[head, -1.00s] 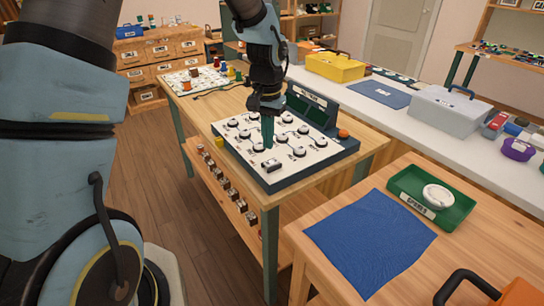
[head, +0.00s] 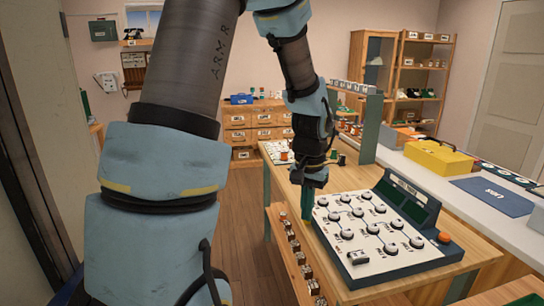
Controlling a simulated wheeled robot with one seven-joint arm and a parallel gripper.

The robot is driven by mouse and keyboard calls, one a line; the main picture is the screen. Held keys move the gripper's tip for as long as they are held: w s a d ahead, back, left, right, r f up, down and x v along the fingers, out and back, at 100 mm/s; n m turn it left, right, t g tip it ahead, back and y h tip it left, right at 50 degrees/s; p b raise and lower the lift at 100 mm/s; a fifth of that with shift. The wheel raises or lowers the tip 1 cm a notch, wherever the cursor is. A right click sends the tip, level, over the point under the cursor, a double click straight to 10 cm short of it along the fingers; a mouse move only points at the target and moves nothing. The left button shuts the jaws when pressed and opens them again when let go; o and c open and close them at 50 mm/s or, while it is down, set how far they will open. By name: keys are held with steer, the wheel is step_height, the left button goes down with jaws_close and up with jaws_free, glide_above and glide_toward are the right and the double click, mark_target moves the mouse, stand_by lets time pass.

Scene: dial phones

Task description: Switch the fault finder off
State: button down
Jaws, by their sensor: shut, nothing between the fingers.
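The fault finder (head: 375,228) is a white panel in a dark green case on the wooden bench. Several round dark-and-silver knobs sit on it, joined by printed lines. A small box-like switch (head: 357,257) is at its front left corner; its setting is too small to tell. A dark display stands at its back, and an orange button (head: 445,237) is at its right end. My gripper (head: 307,215) points down, shut and empty, beside the panel's left edge. I cannot tell if it touches the case. It hides part of the bench and perhaps that edge of the case.
The wooden bench (head: 440,267) has a lower shelf (head: 290,262) with several small items. A white counter behind carries a yellow toolbox (head: 438,158) and a blue mat (head: 492,194). Another patterned board (head: 276,152) lies at the bench's far end. Wooden floor is clear to the left.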

steer(key=s+a+r+n, duration=0.1)
steer(key=s+a+n, duration=0.1)
steer(key=a, duration=0.6)
steer(key=s+a+r+n+t, duration=0.1)
steer(key=s+a+n, duration=0.2)
steer(key=a, duration=0.6)
steer(key=shift+s+r, duration=0.3)
steer(key=shift+s, duration=0.2)
